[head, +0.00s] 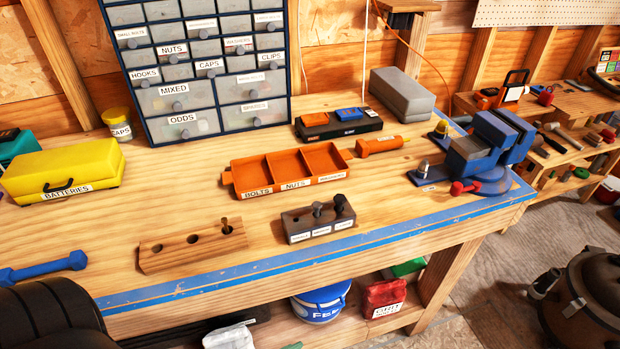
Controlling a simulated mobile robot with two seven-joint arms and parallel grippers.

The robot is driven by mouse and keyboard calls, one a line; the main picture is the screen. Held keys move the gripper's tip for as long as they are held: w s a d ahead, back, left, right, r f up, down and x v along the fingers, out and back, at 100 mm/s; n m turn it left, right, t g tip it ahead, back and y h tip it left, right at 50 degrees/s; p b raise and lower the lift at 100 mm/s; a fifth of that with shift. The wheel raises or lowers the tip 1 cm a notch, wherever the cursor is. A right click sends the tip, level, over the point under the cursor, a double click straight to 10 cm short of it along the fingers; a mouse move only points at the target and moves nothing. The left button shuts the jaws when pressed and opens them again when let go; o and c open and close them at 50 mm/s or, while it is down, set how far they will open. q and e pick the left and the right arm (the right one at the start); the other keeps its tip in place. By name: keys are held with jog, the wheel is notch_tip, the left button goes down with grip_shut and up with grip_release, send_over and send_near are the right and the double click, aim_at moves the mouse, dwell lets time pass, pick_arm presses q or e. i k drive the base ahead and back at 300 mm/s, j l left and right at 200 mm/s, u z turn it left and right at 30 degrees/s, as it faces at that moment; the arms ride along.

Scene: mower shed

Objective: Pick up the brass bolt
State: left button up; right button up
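No bolt shows a clear brass colour. A small brownish bolt-like piece (226,226) stands at the right end hole of the wooden block (165,262); I cannot tell if it is brass. Two dark bolts (318,209) stand in the dark labelled block (299,225), to its right. A silvery bolt-like piece (424,169) stands upright on the blue plate at the vise, and a yellow knob-shaped piece (441,128) is behind it. The orange three-part tray (290,189), labelled bolts and nuts at left and middle, looks empty.
A drawer cabinet (200,62) stands at the back, a yellow batteries case (64,170) at left. A blue vise (490,145) and red dumbbell-shaped piece (465,187) are at right. Bare wood lies around the blocks.

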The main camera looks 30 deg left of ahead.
aim_at(223, 220)
jog(key=u, duration=1.6)
